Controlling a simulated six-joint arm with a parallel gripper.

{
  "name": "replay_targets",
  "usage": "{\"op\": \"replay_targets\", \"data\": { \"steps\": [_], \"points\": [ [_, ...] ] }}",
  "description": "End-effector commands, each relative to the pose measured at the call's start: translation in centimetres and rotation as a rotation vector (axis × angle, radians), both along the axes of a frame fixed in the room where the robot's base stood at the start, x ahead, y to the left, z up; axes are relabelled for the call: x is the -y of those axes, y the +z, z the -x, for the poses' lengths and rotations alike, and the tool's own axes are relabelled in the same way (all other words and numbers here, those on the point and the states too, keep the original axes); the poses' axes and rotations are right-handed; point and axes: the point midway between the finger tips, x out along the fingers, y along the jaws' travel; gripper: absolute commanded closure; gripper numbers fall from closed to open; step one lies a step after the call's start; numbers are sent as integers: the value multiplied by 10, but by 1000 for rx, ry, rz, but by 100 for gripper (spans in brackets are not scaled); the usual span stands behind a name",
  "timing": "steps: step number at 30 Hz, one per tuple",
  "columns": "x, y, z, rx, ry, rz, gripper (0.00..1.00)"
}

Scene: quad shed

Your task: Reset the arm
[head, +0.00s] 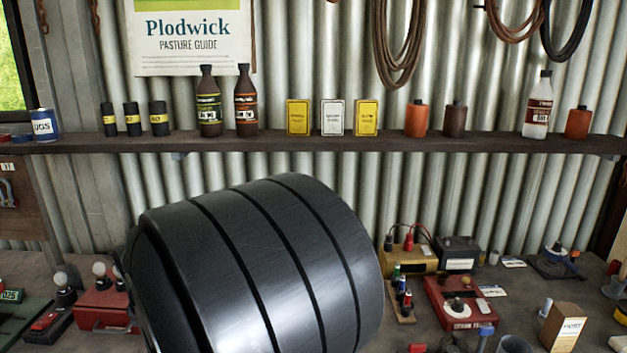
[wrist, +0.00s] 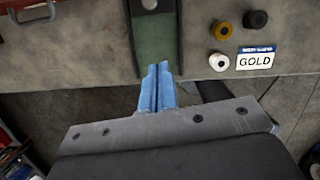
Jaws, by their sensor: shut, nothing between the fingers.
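My gripper (wrist: 158,86) shows in the wrist view with its two blue fingers pressed together and nothing between them. Its fingertips point at a dark green strip (wrist: 155,45) on a grey surface; I cannot tell whether they touch it. In the head view a large black ribbed part of my own arm fills the lower middle and hides the bench behind it. The gripper itself does not show there.
A "GOLD" label (wrist: 256,58) and several round knobs lie right of the fingers. In the head view, a shelf (head: 300,143) of bottles and tins runs along the corrugated wall. The bench holds a red device (head: 462,303), a cardboard box (head: 563,328) and a red box (head: 103,310).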

Motion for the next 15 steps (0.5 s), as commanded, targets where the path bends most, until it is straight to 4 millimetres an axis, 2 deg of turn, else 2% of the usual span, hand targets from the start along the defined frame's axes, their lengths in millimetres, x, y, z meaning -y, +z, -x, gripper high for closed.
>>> {"op": "replay_targets", "data": {
  "steps": [2, 15],
  "points": [
    [0, 18, 4, 3, 1, -4, 100],
    [-2, -70, -16, -5, 0, 3, 100]
  ]
}}
